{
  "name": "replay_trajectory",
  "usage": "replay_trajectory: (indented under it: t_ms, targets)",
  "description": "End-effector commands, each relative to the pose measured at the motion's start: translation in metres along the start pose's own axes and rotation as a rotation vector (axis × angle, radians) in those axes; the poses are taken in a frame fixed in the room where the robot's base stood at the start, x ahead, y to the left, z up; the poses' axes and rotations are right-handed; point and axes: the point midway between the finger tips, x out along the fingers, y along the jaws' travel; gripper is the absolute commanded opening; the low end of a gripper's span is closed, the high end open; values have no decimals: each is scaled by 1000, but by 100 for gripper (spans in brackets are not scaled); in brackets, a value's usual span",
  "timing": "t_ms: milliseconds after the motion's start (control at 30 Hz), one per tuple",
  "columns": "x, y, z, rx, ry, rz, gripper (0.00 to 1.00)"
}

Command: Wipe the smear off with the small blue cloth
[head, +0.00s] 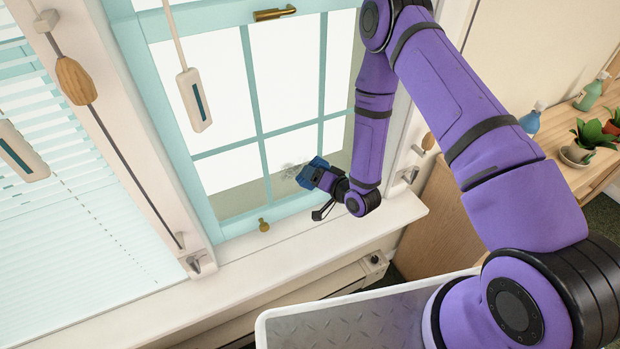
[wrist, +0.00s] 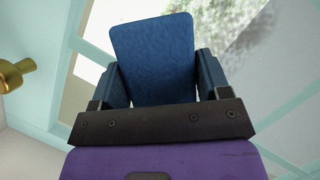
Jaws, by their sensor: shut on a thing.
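My gripper (head: 322,180) is at the lower right of the turquoise-framed window (head: 258,125), shut on the small blue cloth (head: 306,172). In the wrist view the cloth (wrist: 154,60) stands up flat between the two fingers (wrist: 155,85). A faint greyish smear (head: 291,169) shows on the lower window pane, just left of the cloth. A grey speckled patch, perhaps the smear (wrist: 250,45), shows right of the cloth in the wrist view. The cloth is at or close to the glass; I cannot tell whether it touches. It may hide part of the smear.
Window bars (head: 262,138) divide the panes. A brass knob (head: 263,225) sits on the lower frame and also shows in the wrist view (wrist: 14,75). A white sill (head: 300,240) runs below. Hanging cord pulls (head: 194,100) are at left; a wooden shelf (head: 575,150) with plants and bottles is at right.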

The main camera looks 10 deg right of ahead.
Motion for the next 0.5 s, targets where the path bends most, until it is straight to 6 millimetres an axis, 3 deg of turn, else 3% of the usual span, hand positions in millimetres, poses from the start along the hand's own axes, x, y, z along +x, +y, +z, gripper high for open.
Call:
replay_trajectory:
  t_ms: [233,500]
  targets:
    - [0,-1,0,-2,4,-2,51]
    - [3,-14,14,0,0,-2,51]
